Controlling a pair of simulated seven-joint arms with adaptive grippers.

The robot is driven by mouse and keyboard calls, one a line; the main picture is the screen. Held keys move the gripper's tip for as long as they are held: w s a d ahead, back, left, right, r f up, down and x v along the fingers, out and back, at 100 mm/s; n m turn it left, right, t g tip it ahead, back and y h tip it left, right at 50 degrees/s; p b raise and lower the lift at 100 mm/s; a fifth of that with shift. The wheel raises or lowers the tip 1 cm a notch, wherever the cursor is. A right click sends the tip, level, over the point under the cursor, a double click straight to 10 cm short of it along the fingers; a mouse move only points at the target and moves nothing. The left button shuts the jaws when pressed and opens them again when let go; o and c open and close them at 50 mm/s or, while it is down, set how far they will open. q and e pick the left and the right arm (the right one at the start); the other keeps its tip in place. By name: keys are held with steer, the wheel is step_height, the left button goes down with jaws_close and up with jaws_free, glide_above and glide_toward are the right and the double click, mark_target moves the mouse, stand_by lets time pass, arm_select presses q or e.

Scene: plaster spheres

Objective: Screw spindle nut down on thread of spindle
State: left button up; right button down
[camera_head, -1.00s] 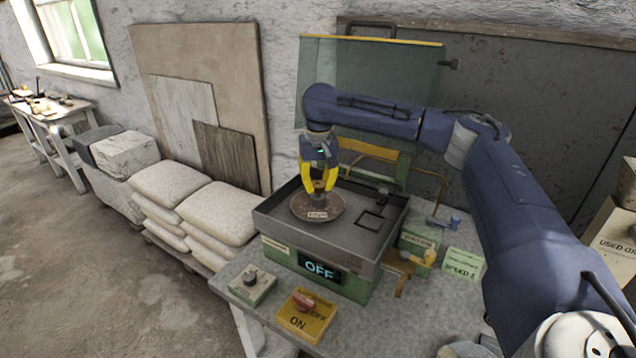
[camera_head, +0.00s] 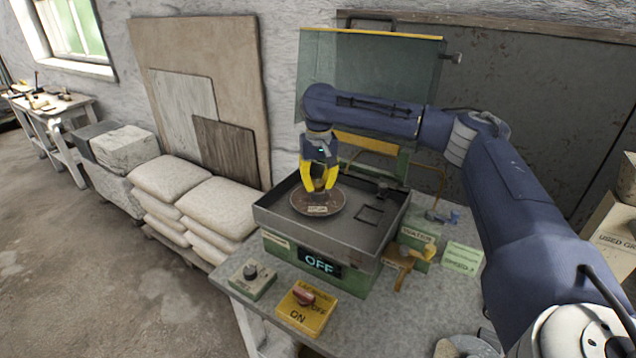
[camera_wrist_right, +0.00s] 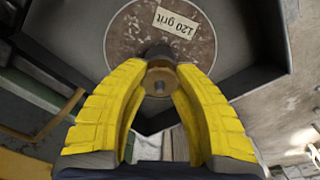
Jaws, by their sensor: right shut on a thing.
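My right gripper (camera_head: 319,186) reaches down over the grinding machine with its yellow fingers around the middle of the round disc (camera_head: 330,207). In the right wrist view, the fingers (camera_wrist_right: 160,82) are shut on the brass-coloured spindle nut (camera_wrist_right: 152,76). The grey tip of the spindle (camera_wrist_right: 159,88) shows in the middle of the nut. The disc also shows there (camera_wrist_right: 125,35), with a "120 grit" label. How far the nut sits down the thread cannot be made out. My left gripper is not in view.
The disc lies in a grey square tray (camera_head: 270,217) on the machine, whose display (camera_head: 319,265) reads OFF. A yellow switch box (camera_head: 306,308) and a knob box (camera_head: 252,281) stand in front. A tilted transparent guard (camera_head: 370,80) is behind. Sacks (camera_head: 205,215) are stacked at left.

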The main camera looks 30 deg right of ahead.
steer(key=m, duration=0.3)
steer(key=shift+m, duration=0.4)
steer(key=m, duration=0.8)
steer(key=shift+m, duration=0.4)
steer(key=m, duration=0.4)
steer(key=shift+f+m+g, duration=0.1)
steer(key=shift+m+g, duration=0.2)
steer(key=shift+g, duration=0.1)
steer(key=c, duration=1.1)
jaws_free()
steer(key=shift+c, duration=1)
